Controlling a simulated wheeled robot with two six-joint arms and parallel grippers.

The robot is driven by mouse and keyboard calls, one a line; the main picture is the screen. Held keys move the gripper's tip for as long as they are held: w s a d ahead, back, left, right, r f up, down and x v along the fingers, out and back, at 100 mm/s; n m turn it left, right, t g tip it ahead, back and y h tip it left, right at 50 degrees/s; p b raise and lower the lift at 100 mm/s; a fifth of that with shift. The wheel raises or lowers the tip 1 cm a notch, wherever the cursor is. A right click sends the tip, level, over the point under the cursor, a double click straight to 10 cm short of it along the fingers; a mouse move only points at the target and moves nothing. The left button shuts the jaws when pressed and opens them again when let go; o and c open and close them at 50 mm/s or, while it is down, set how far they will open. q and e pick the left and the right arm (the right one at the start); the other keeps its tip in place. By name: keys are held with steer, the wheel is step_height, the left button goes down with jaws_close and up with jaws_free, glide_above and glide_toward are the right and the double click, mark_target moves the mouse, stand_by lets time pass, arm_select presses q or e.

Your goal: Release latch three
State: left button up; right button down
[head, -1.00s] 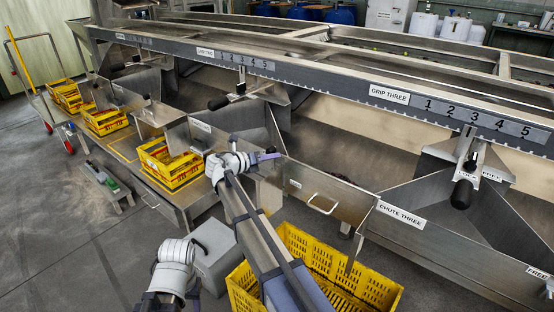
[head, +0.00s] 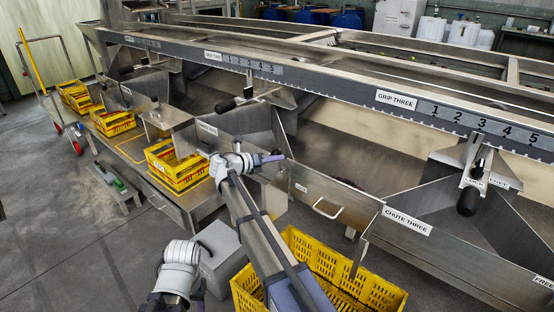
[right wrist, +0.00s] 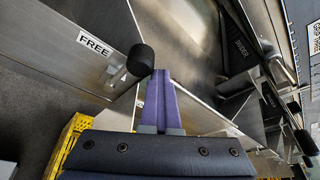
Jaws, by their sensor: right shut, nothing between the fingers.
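The chute three panel (head: 440,245) is at the right in the head view. A FREE label (head: 543,282) is on it at the right edge. Above it, under GRIP THREE, a lever with a black knob (head: 468,201) hangs beside small labels. My right gripper (head: 272,157) is left of chute three, near the end of the chute before it. In the right wrist view its fingers (right wrist: 161,76) are shut and empty. My left gripper is not visible.
A yellow crate (head: 385,290) stands on the floor below my right arm. More yellow crates (head: 172,165) stand along the left. A long steel rail (head: 340,85) runs overhead. Floor at the left is mostly clear.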

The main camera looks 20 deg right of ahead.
steer(key=s+d+r+p, duration=0.2)
steer(key=s, duration=0.2)
steer(key=s+a+f+b, duration=0.1)
steer(key=a, duration=0.8)
steer(key=shift+s+a+f+b, duration=0.2)
steer(key=shift+a+f+b, duration=0.2)
